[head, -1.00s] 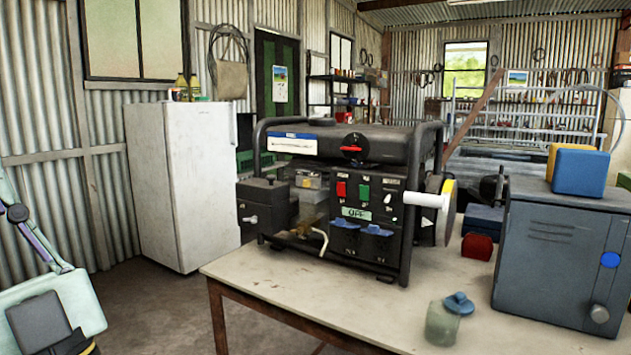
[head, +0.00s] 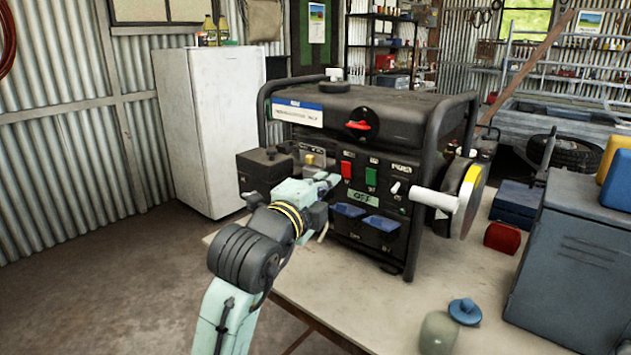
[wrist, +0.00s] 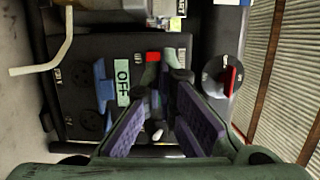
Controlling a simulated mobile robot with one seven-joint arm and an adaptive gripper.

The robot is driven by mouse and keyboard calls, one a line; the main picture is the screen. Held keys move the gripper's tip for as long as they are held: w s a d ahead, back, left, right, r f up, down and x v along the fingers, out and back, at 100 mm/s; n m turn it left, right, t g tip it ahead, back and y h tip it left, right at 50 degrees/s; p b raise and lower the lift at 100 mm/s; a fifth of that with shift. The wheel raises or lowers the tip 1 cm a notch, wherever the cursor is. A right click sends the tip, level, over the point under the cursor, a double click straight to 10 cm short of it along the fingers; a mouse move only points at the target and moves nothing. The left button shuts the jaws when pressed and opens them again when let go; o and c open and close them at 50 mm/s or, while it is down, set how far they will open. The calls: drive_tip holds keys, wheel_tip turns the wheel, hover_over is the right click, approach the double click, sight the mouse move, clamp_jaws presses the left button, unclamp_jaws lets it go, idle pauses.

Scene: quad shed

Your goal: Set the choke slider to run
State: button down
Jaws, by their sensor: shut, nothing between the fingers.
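The black generator (head: 400,110) stands on the table. On its left side, a small grey plate carries a yellow knob (head: 310,158), which may be the choke slider; its lettering is too small to read. A yellow piece also shows at the top of the wrist view (wrist: 176,24). My gripper (head: 330,181) is shut and empty, in front of the panel just below and right of the yellow knob. In the wrist view its fingertips (wrist: 166,66) are close together near the red switch (wrist: 153,57). I cannot tell whether they touch the panel.
A red fuel knob (head: 358,125), red and green switches, an OFF label (head: 361,199) and blue sockets (head: 382,223) are close by. A white pull handle (head: 434,199) sticks out right. A bent pale lever (wrist: 45,55) is near. A jar (head: 438,335) stands on the table.

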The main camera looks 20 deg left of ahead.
sight(310, 163)
drive_tip(key=w, duration=0.2)
drive_tip(key=w+p, duration=0.1)
drive_tip(key=w, duration=0.1)
drive_tip(key=shift+d+r, duration=0.2)
drive_tip(key=shift+d, duration=0.05)
drive_tip(key=a, duration=0.1)
drive_tip(key=w+a+p, duration=0.1)
drive_tip(key=a, duration=0.1)
drive_tip(key=shift+w+a+f, duration=0.15)
drive_tip(key=shift+w+a, duration=0.2)
drive_tip(key=shift+a, duration=0.05)
drive_tip(key=shift+w+a+f, duration=0.1)
drive_tip(key=shift+a+f, duration=0.05)
drive_tip(key=shift+a, duration=0.1)
drive_tip(key=shift+w+a+b, duration=0.2)
drive_tip(key=shift+a+b, duration=0.25)
drive_tip(key=shift+a, duration=0.05)
drive_tip(key=shift+w+a+b, duration=0.15)
drive_tip(key=shift+a+b, duration=0.25)
drive_tip(key=shift+a, duration=0.3)
drive_tip(key=shift+d, duration=0.1)
